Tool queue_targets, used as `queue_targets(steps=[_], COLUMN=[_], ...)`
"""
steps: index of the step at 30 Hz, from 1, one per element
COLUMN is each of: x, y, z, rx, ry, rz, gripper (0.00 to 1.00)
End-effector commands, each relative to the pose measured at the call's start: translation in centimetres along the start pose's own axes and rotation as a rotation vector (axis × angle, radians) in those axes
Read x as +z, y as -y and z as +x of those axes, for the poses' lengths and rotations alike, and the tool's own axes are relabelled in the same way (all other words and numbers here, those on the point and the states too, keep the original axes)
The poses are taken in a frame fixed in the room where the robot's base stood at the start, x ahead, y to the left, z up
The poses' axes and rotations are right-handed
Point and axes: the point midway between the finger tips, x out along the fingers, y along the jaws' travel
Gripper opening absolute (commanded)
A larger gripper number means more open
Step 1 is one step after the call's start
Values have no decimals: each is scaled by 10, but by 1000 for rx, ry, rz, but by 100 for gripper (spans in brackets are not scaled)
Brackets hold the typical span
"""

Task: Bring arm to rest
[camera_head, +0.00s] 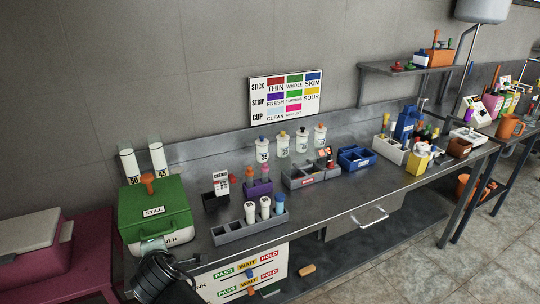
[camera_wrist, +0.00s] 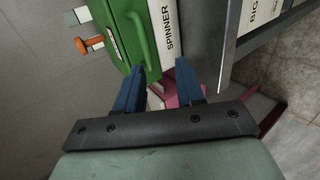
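My gripper (camera_wrist: 160,80) shows in the wrist view with its two blue fingers spread apart and nothing between them. Beyond the fingertips are a pink-red surface and the floor, lower down. The green box (camera_wrist: 122,28) with its handle and white SPINNER label is just beyond the fingers.
The steel bench (camera_head: 330,205) holds a grey rack (camera_head: 250,229), a purple holder (camera_head: 258,188), a blue bin (camera_head: 356,157) and several bottles. A dark red cabinet (camera_head: 85,255) stands at the left.

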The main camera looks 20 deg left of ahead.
Motion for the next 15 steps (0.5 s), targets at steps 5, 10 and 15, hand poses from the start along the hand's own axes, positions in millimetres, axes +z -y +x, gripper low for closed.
queue_targets(steps=[5, 10, 15], x=[0, 3, 1], y=[0, 8, 27], z=[0, 0, -2], rx=[0, -40, -129], ry=[0, 21, 42], rz=[53, 272, 547], gripper=[38, 38, 38])
